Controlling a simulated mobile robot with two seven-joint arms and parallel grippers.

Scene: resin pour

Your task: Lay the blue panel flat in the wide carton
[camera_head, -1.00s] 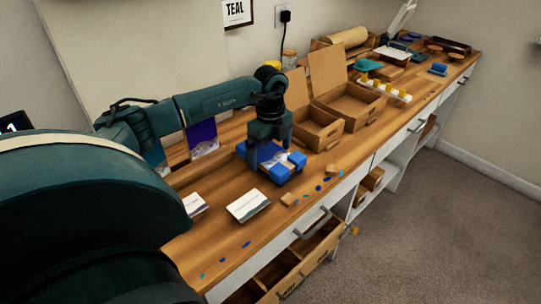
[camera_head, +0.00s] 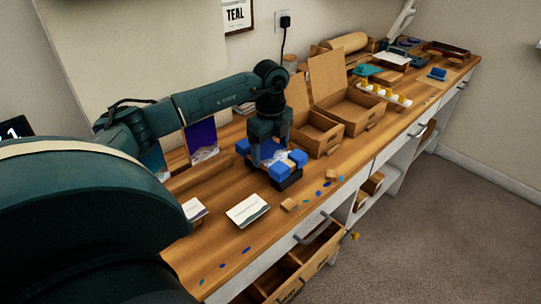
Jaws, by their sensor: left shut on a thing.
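My left gripper (camera_head: 268,158) points down and is shut on a blue panel with a pale pattern and chunky blue corner pieces (camera_head: 279,171). The fingers hide much of the panel's face. The panel is roughly level, just above a dark patch that could be a base or its shadow. The wide carton (camera_head: 365,127) stands open to the right, its lid raised at the back. A narrower open carton (camera_head: 325,147) stands between it and my gripper. Both look empty where I can see inside. My right gripper is not in view.
A purple-blue panel (camera_head: 201,136) leans upright at the left. White cards (camera_head: 248,210), a small wooden block (camera_head: 289,204) and blue drops lie near the front edge. A tray with yellow pieces (camera_head: 392,95) stands right of the wide carton. An open drawer (camera_head: 300,270) juts out below.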

